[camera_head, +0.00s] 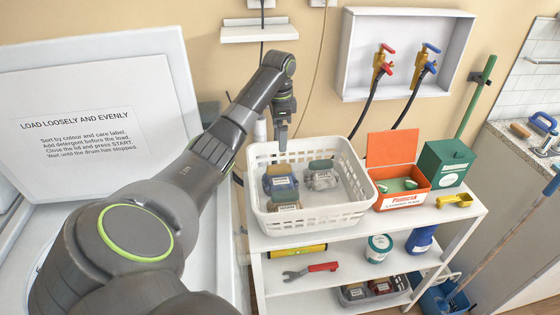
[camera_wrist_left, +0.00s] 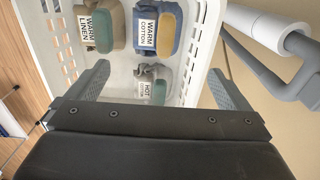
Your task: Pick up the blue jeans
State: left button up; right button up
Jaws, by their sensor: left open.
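The blue folded bundle (camera_head: 281,188), apparently the jeans, lies in the white laundry basket (camera_head: 320,219) on the shelf's top. In the left wrist view the blue bundle (camera_wrist_left: 168,12) has a tan part and a "WARM COTTON" label. A greenish-tan "WARM LINEN" bundle (camera_wrist_left: 104,22) and a grey "HOT COTTON" bundle (camera_wrist_left: 146,86) lie beside it. My left gripper (camera_head: 283,143) is above the basket's back rim, apart from the bundles. In the wrist view its fingers (camera_wrist_left: 160,78) are spread and empty. My right gripper is not in view.
A wall box with taps (camera_head: 407,50) is behind. A lidded white machine (camera_head: 95,110) is left. Lower shelves hold tools and tubs.

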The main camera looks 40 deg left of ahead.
pick_arm(q)
notch_tip(320, 180, down, 2)
jog(key=b, duration=0.9)
send_over(279, 179)
notch_tip(279, 179, down, 7)
jog(key=shift+w+a+f, duration=0.15)
jog(key=shift+f, duration=0.45)
jog(key=shift+w+f+p, duration=0.1)
jog(key=shift+f+p, duration=0.3)
jog(key=shift+f, duration=0.45)
jog(key=f, duration=0.3)
jog(key=f+p, duration=0.1)
jog(key=shift+s+f, duration=0.15)
jog(key=shift+s, duration=0.1)
jog(key=shift+f, duration=0.45)
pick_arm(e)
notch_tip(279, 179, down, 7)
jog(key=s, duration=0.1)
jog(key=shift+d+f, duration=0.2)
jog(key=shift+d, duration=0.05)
